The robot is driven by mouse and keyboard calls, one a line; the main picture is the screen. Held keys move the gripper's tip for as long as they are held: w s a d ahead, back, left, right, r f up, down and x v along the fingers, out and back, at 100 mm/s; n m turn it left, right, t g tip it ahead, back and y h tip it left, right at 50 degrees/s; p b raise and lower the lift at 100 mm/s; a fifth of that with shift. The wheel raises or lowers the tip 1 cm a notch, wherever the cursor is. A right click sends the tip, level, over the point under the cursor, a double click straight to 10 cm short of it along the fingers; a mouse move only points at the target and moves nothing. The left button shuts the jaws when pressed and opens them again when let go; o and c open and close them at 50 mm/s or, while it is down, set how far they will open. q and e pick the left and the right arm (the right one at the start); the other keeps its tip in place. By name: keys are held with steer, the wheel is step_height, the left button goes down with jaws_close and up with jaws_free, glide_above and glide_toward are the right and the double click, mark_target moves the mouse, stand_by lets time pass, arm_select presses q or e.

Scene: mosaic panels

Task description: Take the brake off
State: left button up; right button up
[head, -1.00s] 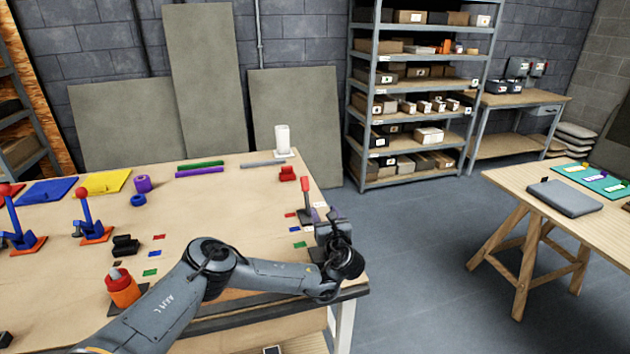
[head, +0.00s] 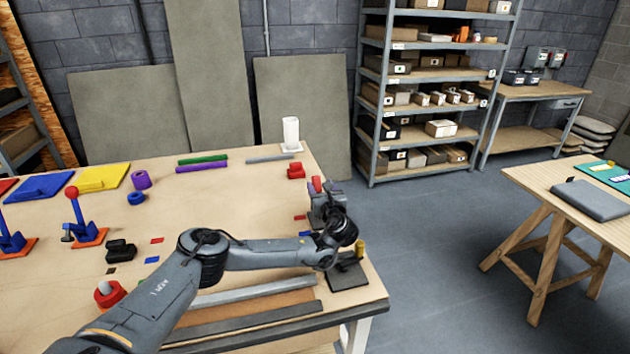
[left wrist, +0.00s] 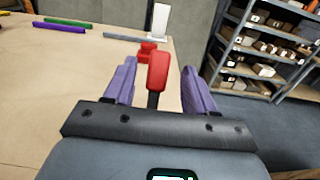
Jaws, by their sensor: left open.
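The brake is a lever with a red grip (head: 316,184) on a dark stem, near the right edge of the workbench. Its lower part is mostly hidden by my left gripper (head: 324,194) in the head view. In the left wrist view the red grip (left wrist: 169,70) stands between the two purple fingers of my left gripper (left wrist: 158,75). The fingers are apart, with a gap on each side of the grip. My right gripper is not in view.
A dark plate with a yellow-topped post (head: 359,250) sits at the bench's right front corner. Another lever with a red ball (head: 72,192) stands at left. The middle of the bench is mostly clear.

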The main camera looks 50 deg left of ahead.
mark_target(317, 181)
arm_select(q)
steer(key=shift+b+x, duration=0.8)
steer(key=shift+x, duration=2.6)
jaws_close()
